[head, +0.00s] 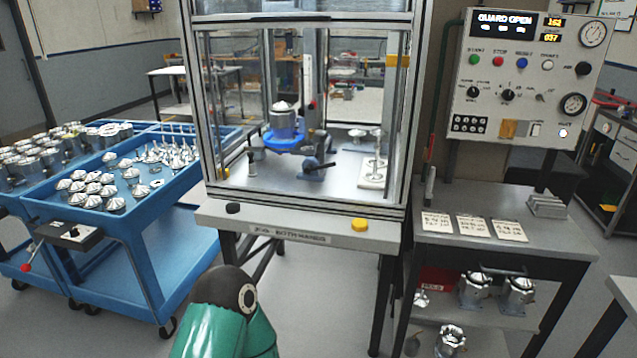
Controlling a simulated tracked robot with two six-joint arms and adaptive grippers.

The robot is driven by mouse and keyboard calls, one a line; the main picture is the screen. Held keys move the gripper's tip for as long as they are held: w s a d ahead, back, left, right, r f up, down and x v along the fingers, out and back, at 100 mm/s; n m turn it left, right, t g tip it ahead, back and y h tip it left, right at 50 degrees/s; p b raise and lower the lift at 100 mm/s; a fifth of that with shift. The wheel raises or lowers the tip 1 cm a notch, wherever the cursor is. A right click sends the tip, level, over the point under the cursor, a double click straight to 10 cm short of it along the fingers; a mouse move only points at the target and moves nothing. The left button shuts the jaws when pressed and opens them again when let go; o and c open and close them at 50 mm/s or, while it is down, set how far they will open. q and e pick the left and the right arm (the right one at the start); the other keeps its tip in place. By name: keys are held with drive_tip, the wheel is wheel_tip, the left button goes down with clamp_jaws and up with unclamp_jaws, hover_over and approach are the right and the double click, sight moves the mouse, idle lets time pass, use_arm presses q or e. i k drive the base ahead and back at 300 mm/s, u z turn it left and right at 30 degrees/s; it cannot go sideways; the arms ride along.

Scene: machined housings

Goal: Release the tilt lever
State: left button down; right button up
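Inside the glass-walled press cell (402,140), a blue round fixture (283,141) holds a metal housing (283,122) with a pointed cap. A dark lever (318,164) sits low to the right of this fixture. Another lever with a red ball end (26,267) sticks out of a small box (74,237) on the front left of the blue cart. I cannot tell from the picture which one is the tilt lever. Neither gripper shows. Only a green and black arm link of mine is at the bottom centre, well apart from both levers.
Blue carts (140,229) with several metal parts stand at left. A black button (233,208) and yellow button (360,225) sit on the cell's front ledge. The control panel (530,80) reads "GUARD OPEN". A side table (555,235) with paper cards stands at right.

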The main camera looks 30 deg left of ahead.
sight(309, 169)
drive_tip(key=k, duration=0.8)
drive_tip(key=u, duration=0.4)
drive_tip(key=i, duration=2)
drive_tip(key=z, duration=0.35)
